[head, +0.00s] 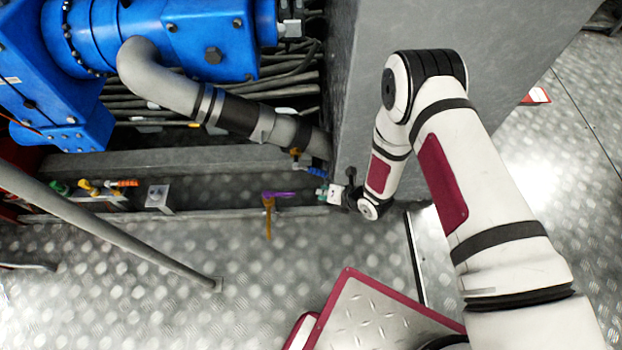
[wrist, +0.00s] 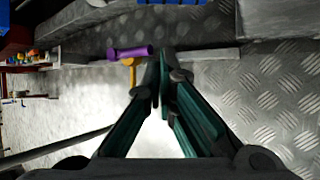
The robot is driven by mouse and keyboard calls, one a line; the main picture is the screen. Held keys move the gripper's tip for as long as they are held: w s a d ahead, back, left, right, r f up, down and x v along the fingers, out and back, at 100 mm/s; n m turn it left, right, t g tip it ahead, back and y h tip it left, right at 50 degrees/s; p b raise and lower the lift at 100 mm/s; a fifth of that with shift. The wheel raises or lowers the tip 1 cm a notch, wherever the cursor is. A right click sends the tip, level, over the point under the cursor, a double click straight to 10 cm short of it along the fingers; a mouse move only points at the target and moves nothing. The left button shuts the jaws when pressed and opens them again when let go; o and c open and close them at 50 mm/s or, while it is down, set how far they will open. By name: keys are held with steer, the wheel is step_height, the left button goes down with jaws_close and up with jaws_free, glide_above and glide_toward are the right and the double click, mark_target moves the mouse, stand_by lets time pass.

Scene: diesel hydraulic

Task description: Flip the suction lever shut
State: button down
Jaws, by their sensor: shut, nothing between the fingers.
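A purple lever (head: 279,195) sits on top of a brass-orange valve stem (head: 268,215) low beside the sill at the machine's foot. In the wrist view the purple lever (wrist: 130,52) lies roughly level, just left of my fingertips. A blue lever (head: 317,171) with an orange fitting shows by the grey pipe's lower end. No label tells which one is the suction lever. My gripper (head: 323,193) is shut and empty, to the right of the purple lever. In the wrist view my gripper (wrist: 162,70) has its dark green fingers together; whether they touch the lever is unclear.
A large grey cabinet (head: 440,30) stands close behind my arm. The thick grey pipe (head: 160,80) and blue machine (head: 205,35) are above left. A slanted rail (head: 110,235) crosses the left floor. Small valves (head: 90,187) sit farther left. The treadplate floor in front is clear.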

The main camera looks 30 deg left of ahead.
steer(key=b+x, duration=0.4)
steer(key=x, duration=0.6)
steer(key=shift+w+d+r, duration=0.25)
steer(key=shift+w+r, duration=0.35)
steer(key=shift+r, duration=0.15)
steer(key=shift+w+d+r, duration=0.25)
steer(key=shift+w+r, duration=0.35)
steer(key=shift+r, duration=0.2)
